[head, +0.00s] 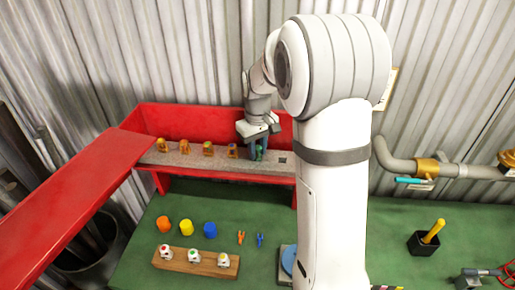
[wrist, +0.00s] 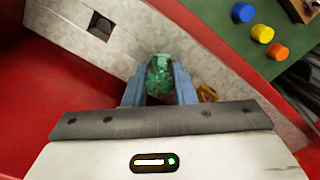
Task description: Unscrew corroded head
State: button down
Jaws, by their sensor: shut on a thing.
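The corroded head (wrist: 159,76) is green and mottled. In the wrist view it sits between the two blue-grey fingers of my gripper (wrist: 160,86), which is shut on it. In the head view my gripper (head: 258,150) points down at the grey strip inside the red box, near its right part, and a bit of the green head (head: 260,155) shows between the fingers. Whether the head is still seated in the strip is hidden by my gripper.
Several brass heads (head: 208,148) stand left along the grey strip (head: 190,159). A square hole (wrist: 100,26) lies beside the gripper. The red lid (head: 75,215) juts forward at left. Coloured caps (head: 187,229) and a wooden block (head: 195,262) sit on the green bench (head: 400,220).

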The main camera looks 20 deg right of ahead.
jog(key=n, duration=0.5)
jog(key=shift+n, duration=0.4)
jog(key=n, duration=0.5)
jog(key=shift+n, duration=0.3)
jog(key=c, duration=1.1)
grip_release()
